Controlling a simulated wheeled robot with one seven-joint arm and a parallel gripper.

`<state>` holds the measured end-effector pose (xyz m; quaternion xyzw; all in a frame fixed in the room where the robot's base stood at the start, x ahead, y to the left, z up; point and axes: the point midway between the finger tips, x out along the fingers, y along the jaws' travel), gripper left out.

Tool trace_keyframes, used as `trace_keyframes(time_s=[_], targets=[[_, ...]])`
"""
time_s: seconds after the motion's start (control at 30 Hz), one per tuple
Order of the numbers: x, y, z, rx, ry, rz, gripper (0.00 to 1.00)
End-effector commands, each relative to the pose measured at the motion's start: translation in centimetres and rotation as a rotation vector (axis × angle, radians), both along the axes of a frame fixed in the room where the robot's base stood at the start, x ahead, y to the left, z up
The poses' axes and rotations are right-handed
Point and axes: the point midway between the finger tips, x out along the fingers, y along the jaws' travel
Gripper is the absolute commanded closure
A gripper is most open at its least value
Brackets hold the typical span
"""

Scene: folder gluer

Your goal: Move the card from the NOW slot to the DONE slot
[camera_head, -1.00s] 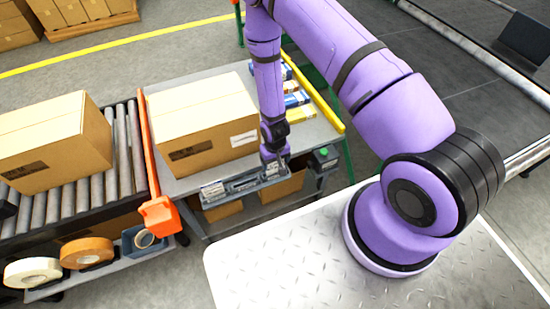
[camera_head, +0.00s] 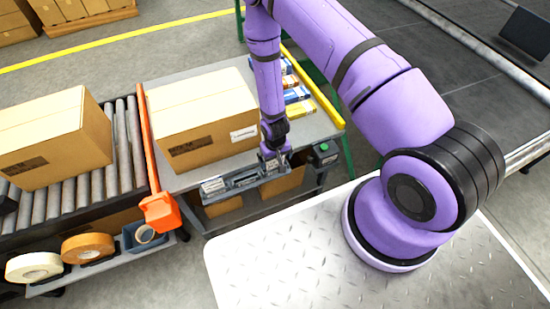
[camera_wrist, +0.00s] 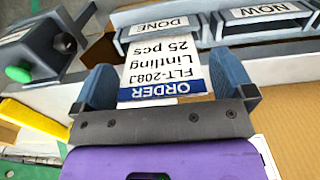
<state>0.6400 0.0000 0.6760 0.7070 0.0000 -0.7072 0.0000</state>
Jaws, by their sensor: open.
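My gripper (camera_wrist: 166,84) is open, with one finger on each side of the card; small gaps or light contact cannot be told. The NOW slot (camera_wrist: 266,14) lies to the right and shows no card. In the head view my gripper (camera_head: 273,160) is at the grey slot rack (camera_head: 240,181) on the table's front edge; the card is too small to make out there.
A large carton (camera_head: 205,118) stands on the table just behind the rack. A dark box with a green button (camera_head: 324,149) is right of the rack and also shows in the wrist view (camera_wrist: 25,70). A yellow rail (camera_head: 312,85) edges the table.

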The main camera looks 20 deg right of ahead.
Motion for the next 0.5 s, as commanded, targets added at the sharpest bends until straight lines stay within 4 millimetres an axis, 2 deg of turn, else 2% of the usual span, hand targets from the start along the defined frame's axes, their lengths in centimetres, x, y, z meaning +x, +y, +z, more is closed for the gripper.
trace_keyframes(time_s=[0.17, 0.5], targets=[[0.1, 0.0, 1.1, 0.0, -0.001, 0.0, 0.0], [0.1, 0.0, 6.5, 0.0, -0.003, -0.001, 0.0]])
